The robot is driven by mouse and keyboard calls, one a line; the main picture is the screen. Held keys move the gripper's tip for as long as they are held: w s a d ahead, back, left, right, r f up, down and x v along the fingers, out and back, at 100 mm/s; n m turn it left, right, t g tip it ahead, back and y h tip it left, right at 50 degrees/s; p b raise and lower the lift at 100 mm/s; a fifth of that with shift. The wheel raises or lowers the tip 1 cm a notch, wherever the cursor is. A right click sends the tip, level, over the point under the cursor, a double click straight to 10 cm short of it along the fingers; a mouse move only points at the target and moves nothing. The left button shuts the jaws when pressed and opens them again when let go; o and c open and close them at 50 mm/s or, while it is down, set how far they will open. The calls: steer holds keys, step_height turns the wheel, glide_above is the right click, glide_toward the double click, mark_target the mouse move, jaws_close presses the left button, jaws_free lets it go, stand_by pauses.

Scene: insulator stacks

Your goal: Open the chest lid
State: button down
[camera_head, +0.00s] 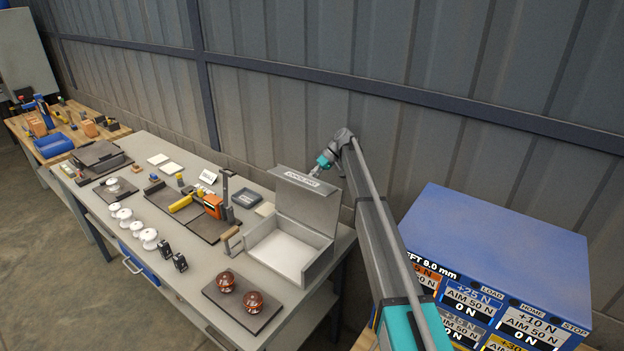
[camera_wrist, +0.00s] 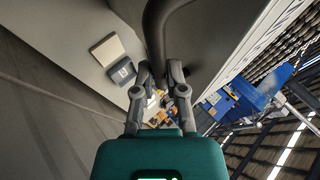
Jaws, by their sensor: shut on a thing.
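The grey chest (camera_head: 326,258) stands at the near right end of the long workbench. Its lid (camera_head: 310,205) is raised, standing roughly upright at the back, with a white label along its top edge. The pale inside floor of the chest is visible and looks empty. My gripper (camera_head: 318,170) is at the lid's top edge, coming from behind it. In the wrist view my gripper (camera_wrist: 161,72) has its fingers closed around a dark curved bar (camera_wrist: 156,32), which seems to be the lid's handle. The fingertips are small or hidden in the head view.
A brown-knobbed dark plate (camera_head: 241,306) lies in front of the chest. A wooden-handled piece (camera_head: 231,240) is at its left. White insulators (camera_head: 149,238) and an orange device (camera_head: 213,206) stand further left. The wall is close behind; a blue panel box (camera_head: 500,255) is at right.

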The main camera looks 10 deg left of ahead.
steer(key=shift+w+d, duration=0.15)
steer(key=shift+w, duration=0.15)
